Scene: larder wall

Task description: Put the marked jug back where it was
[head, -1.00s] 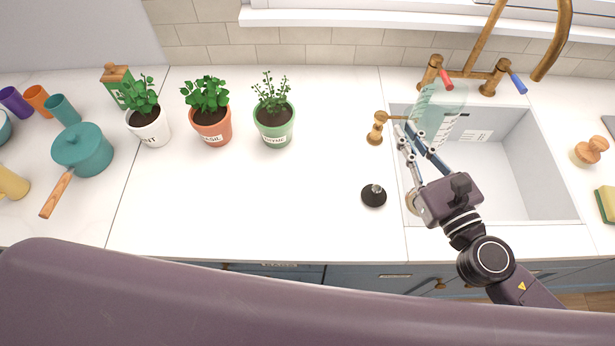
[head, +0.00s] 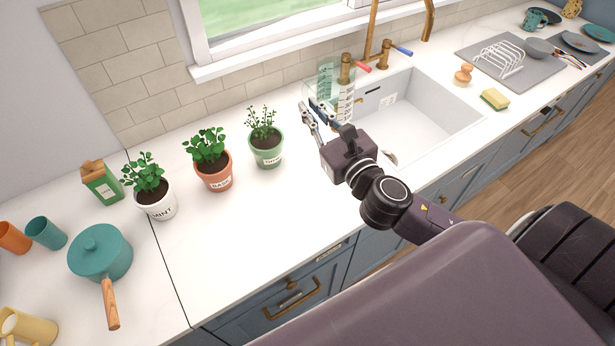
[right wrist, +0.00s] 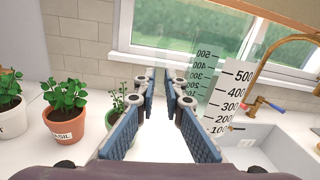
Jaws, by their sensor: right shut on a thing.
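The marked jug (head: 325,83) is clear, pale green glass with black measuring numbers. In the head view it is up by the back left corner of the sink, beside the red-handled tap. It also shows in the right wrist view (right wrist: 210,82), with its scale reading up to 500. My right gripper (head: 318,104) is shut on the jug at its near side. The jug's clear walls make the exact grip and its base hard to see. In the right wrist view the fingers (right wrist: 165,78) point at the jug's left side. My left gripper is not in view.
The sink (head: 440,110) lies right of the gripper, under a brass tap (head: 385,58). Potted thyme (head: 265,145), basil (head: 213,168) and mint (head: 155,193) stand along the back left. A teal pan (head: 100,252) is at far left. The counter in front of the pots is clear.

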